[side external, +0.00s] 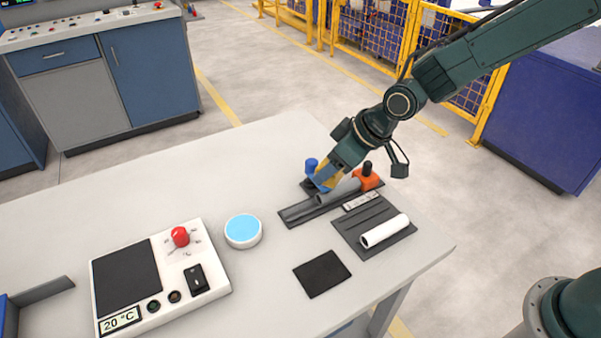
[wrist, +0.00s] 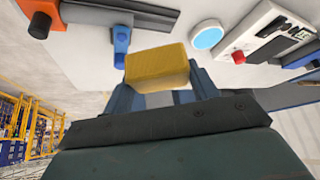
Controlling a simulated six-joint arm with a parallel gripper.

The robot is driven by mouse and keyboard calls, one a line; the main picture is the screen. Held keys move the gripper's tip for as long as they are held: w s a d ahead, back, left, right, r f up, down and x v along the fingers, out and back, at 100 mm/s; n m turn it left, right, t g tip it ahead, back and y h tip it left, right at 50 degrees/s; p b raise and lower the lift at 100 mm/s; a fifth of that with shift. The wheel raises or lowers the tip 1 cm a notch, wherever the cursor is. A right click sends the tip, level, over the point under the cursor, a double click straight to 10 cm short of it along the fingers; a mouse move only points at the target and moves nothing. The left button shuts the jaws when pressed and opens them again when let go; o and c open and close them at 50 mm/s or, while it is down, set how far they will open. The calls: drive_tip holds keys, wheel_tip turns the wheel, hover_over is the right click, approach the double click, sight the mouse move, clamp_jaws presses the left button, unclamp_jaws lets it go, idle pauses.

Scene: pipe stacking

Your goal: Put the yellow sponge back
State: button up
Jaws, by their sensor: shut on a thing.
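The yellow sponge (wrist: 157,65) is between the two blue fingers of my gripper (wrist: 165,85) in the wrist view, and the gripper is shut on it. In the side view my gripper (side external: 327,180) points down over the back of the table, behind the grey pipe fixture. Only a small yellow patch of the sponge (side external: 330,183) shows there. I cannot tell whether the sponge touches anything below it. A flat black square pad (side external: 322,273) lies bare near the table's front edge.
The fixture (side external: 298,212) bears a grey pipe (side external: 338,191), a blue clamp (side external: 311,165) and an orange block with a black knob (side external: 367,179). A white pipe (side external: 385,231) lies on a dark tray. A blue-topped round dish (side external: 243,230) and a control box (side external: 205,260) stand left.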

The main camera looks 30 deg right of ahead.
drive_tip(key=s+a+r+n+g+y, duration=0.1)
drive_tip(key=s+a+n, duration=0.3)
drive_tip(key=a, duration=0.6)
drive_tip(key=s+a+r+n+g+y, duration=0.2)
drive_tip(key=s+a+r+n, duration=0.1)
drive_tip(key=a, duration=0.7)
drive_tip(key=shift+s+r+n, duration=0.4)
drive_tip(key=shift+s+r, duration=0.2)
drive_tip(key=shift+s, duration=0.2)
drive_tip(key=shift+f, duration=0.1)
wheel_tip(320, 180, down, 16)
drive_tip(key=shift+f, duration=1.9)
drive_tip(key=shift+f, duration=0.15)
drive_tip(key=o, duration=0.9)
